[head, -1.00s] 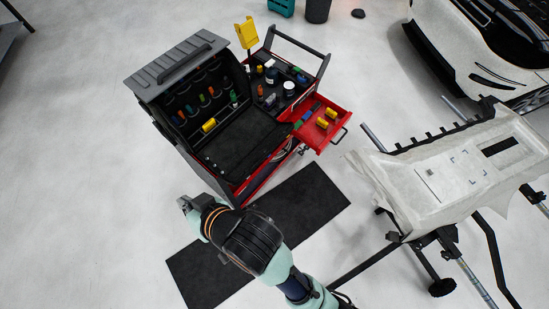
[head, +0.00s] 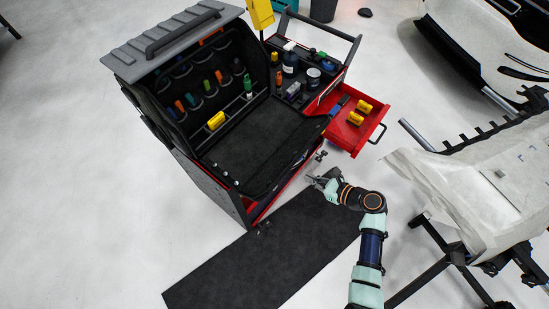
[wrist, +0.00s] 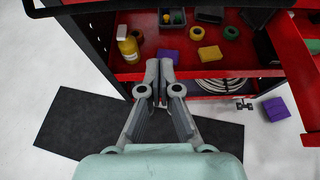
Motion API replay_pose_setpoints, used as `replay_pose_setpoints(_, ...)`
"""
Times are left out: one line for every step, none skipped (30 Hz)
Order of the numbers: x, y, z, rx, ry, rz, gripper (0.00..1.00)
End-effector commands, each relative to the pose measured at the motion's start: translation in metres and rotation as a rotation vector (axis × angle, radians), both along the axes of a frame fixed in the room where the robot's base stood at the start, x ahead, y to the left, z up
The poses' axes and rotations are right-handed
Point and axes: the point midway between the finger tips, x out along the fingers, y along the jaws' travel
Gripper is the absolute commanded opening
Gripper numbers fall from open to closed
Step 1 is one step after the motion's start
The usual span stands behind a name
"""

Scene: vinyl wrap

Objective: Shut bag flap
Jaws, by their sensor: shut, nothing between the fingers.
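The black tool bag (head: 172,100) stands open on the red and black cart, with a grey handled panel along its top. Its black flap (head: 262,152) lies folded down flat in front of the tool pockets, over the cart top. My gripper (head: 313,178) is shut and empty, low by the front of the cart, below the flap's front edge and apart from it. In the wrist view my gripper's fingertips (wrist: 159,70) are together in front of the cart's lower shelves. The flap is not recognisable in the wrist view.
An open red drawer (head: 346,130) holding yellow pieces sticks out to the right of my gripper. The wrist view shows red shelves with a yellow bottle (wrist: 129,47). A dark mat (head: 255,262) lies on the floor. A covered stand (head: 465,185) is at the right.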

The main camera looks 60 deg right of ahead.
Motion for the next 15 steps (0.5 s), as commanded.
replay_pose_setpoints(0.000, 0.000, 0.001, 0.001, 0.000, 0.000, 0.00)
replay_pose_setpoints(0.001, 0.000, 0.001, 0.000, 0.000, 0.001, 0.00)
replay_pose_setpoints(0.003, 0.000, 0.000, -0.001, 0.000, 0.002, 0.00)
replay_pose_setpoints(0.005, -0.001, -0.002, -0.002, 0.001, 0.003, 0.00)
replay_pose_setpoints(0.008, -0.001, -0.003, -0.002, 0.001, 0.004, 0.00)
replay_pose_setpoints(0.013, -0.002, -0.006, -0.003, 0.002, 0.006, 0.00)
replay_pose_setpoints(0.017, -0.003, -0.008, -0.004, 0.001, 0.007, 0.00)
replay_pose_setpoints(0.022, -0.004, -0.011, -0.004, 0.002, 0.008, 0.00)
replay_pose_setpoints(0.029, -0.005, -0.015, -0.005, 0.002, 0.008, 0.00)
replay_pose_setpoints(0.035, -0.006, -0.018, -0.004, 0.002, 0.009, 0.00)
replay_pose_setpoints(0.041, -0.007, -0.022, -0.005, 0.002, 0.009, 0.00)
replay_pose_setpoints(0.049, -0.009, -0.025, -0.005, 0.002, 0.009, 0.00)
replay_pose_setpoints(0.055, -0.010, -0.029, -0.004, 0.002, 0.009, 0.00)
replay_pose_setpoints(0.060, -0.012, -0.032, -0.006, 0.002, 0.008, 0.00)
replay_pose_setpoints(0.068, -0.013, -0.035, -0.006, 0.002, 0.010, 0.00)
